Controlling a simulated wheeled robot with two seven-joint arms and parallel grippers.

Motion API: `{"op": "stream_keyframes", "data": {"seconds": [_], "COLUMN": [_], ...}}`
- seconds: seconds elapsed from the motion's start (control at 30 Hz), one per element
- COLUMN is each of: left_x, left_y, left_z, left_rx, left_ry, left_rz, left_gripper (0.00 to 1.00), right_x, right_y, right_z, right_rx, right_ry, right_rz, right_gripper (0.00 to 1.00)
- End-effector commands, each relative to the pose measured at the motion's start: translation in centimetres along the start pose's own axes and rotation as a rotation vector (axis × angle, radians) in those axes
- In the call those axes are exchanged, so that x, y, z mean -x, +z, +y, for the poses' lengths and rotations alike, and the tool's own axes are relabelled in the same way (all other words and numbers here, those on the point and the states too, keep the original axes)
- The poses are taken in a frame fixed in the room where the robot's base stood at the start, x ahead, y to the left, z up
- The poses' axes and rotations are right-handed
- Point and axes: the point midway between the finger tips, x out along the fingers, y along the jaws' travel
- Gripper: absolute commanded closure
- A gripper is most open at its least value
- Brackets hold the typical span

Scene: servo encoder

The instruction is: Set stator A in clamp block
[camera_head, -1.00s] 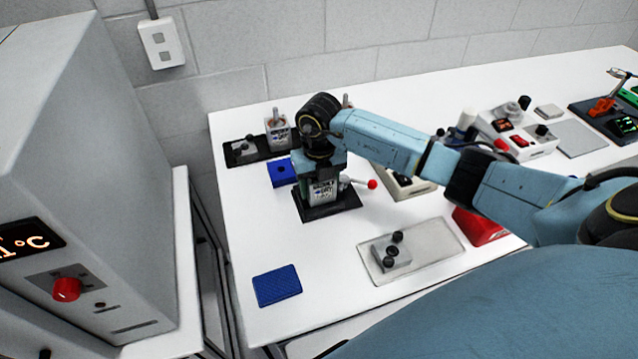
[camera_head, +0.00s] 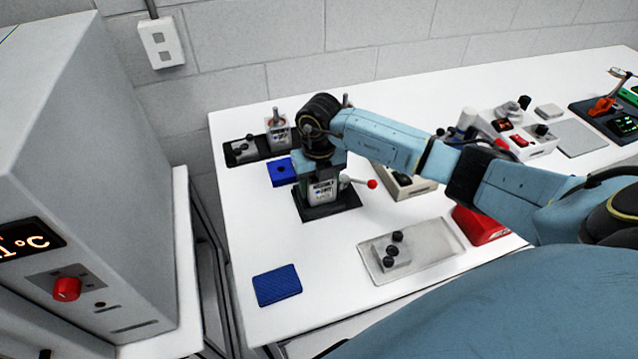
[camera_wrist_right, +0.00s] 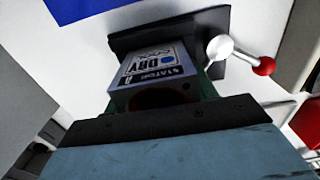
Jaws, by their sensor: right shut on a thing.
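Stator A (camera_head: 322,191) is a grey block with a label that reads STATOR and DRY; it stands upright at the clamp block. The clamp block (camera_head: 342,203) has a dark base and a white lever with a red ball end (camera_head: 372,184). My right gripper (camera_head: 320,172) points down over the block and is shut on the stator's upper part. In the right wrist view, stator A (camera_wrist_right: 155,72) is in front of the dark clamp base (camera_wrist_right: 218,22), with the lever (camera_wrist_right: 222,48) beside it. The gripper hides the seat, so I cannot tell how deep the stator sits. My left gripper is out of view.
A second labelled block (camera_head: 279,132) stands on a black tray (camera_head: 264,152) behind. A grey tray (camera_head: 430,243) and a blue pad (camera_head: 277,285) lie in front. A large grey oven-like box (camera_head: 90,150) stands left.

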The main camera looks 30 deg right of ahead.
Motion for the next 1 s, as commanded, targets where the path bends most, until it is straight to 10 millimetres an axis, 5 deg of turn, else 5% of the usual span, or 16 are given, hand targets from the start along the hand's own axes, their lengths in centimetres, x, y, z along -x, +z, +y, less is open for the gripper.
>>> {"op": "stream_keyframes", "data": {"seconds": [1.0], "left_x": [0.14], "left_y": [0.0], "left_z": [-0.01], "left_rx": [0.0], "left_ry": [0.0], "left_rz": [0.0], "left_gripper": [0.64], "right_x": [0.13], "right_y": [0.05], "right_z": [0.01], "right_rx": [0.0], "right_ry": [0.001], "right_rz": [-0.002], "right_gripper": [0.86]}}
